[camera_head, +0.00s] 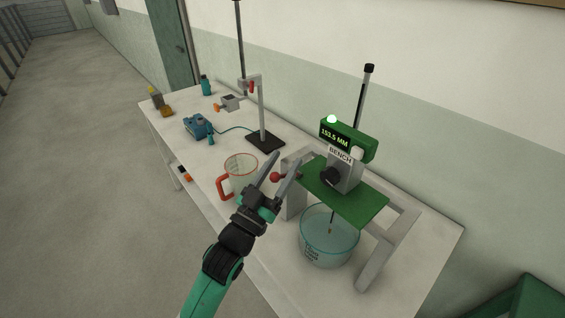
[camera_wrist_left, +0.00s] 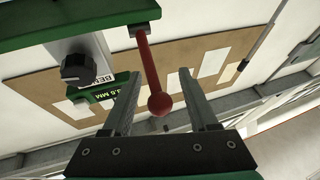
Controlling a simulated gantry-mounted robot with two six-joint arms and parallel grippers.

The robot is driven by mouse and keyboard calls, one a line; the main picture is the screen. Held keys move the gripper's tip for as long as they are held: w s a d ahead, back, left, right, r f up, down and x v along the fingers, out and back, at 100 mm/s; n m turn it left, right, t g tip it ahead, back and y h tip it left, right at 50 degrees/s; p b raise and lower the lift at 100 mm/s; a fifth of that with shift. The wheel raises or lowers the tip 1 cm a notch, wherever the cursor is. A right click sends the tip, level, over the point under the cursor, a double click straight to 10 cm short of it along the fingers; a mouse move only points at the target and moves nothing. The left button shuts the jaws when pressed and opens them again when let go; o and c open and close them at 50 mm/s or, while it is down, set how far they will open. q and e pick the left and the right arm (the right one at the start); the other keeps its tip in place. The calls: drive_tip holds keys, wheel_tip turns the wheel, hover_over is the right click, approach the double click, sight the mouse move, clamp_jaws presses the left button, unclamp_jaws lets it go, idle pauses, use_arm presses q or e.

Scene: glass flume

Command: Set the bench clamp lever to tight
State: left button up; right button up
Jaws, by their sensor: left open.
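The bench clamp lever (camera_head: 276,177) is red with a ball knob, beside the grey clamp body with a black dial (camera_head: 331,176) marked BENCH. In the left wrist view the lever (camera_wrist_left: 149,70) runs from under a green plate to its red ball, which sits between my fingers. My left gripper (camera_head: 286,160) is open, its fingers on either side of the lever; it also shows in the wrist view (camera_wrist_left: 159,76). No contact with the lever is clear. The green display (camera_head: 343,138) reads 153.5 MM, with a lit green lamp on top. My right gripper is not in view.
A green plate (camera_head: 360,204) on a grey frame spans a clear glass vessel (camera_head: 329,250). A jug with a red handle (camera_head: 225,188) stands left of my gripper. A stand with a black base (camera_head: 265,141) and a blue device (camera_head: 196,126) are farther back.

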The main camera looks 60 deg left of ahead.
use_arm(q)
clamp_jaws()
idle(0.3)
idle(1.1)
